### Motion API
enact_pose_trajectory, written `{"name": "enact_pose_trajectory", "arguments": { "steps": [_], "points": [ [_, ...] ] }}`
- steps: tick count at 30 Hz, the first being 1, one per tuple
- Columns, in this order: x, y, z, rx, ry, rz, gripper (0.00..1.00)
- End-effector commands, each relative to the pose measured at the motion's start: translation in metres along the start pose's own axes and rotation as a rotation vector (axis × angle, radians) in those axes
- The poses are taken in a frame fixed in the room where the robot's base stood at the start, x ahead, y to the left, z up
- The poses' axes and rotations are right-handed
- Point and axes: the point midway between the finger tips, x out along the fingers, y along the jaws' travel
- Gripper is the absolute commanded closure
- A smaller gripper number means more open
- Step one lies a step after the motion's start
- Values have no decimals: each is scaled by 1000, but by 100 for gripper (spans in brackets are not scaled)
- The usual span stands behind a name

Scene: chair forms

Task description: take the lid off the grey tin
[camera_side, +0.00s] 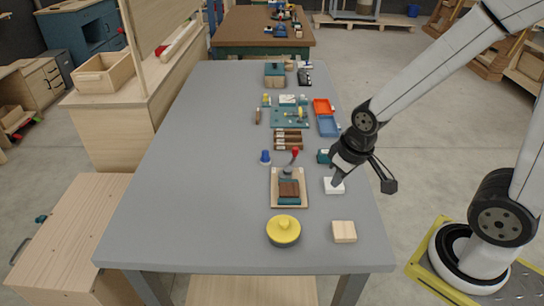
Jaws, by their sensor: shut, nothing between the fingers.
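A round yellow lid (284,227) with a small knob on top lies at the near end of the grey table. It covers what looks like the tin, whose grey body is hardly visible under it. My gripper (337,182) points down over a small white block (333,188), to the right of and beyond the lid. It is shut and empty. I cannot tell whether its fingertips touch the white block. It is well apart from the lid.
A pale wooden block (344,232) stands to the right of the lid. A wooden board with a dark-slatted piece (289,190) lies just beyond it. Tools, a red-and-blue case (326,117) and small parts fill the far middle. The table's left side (180,190) is clear.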

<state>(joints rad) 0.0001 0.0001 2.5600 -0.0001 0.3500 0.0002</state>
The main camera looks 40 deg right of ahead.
Motion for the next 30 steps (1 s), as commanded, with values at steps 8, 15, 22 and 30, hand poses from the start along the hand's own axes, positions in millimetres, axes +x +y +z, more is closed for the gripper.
{"name": "enact_pose_trajectory", "arguments": {
  "steps": [8, 15, 22, 30],
  "points": [
    [0, 0, 0, 0, 0, 0, 90],
    [0, 0, 0, 0, 0, 0, 20],
    [0, 0, 0, 0, 0, 0, 20],
    [2, -2, -4, -71, -7, -2, 20]
  ]
}}
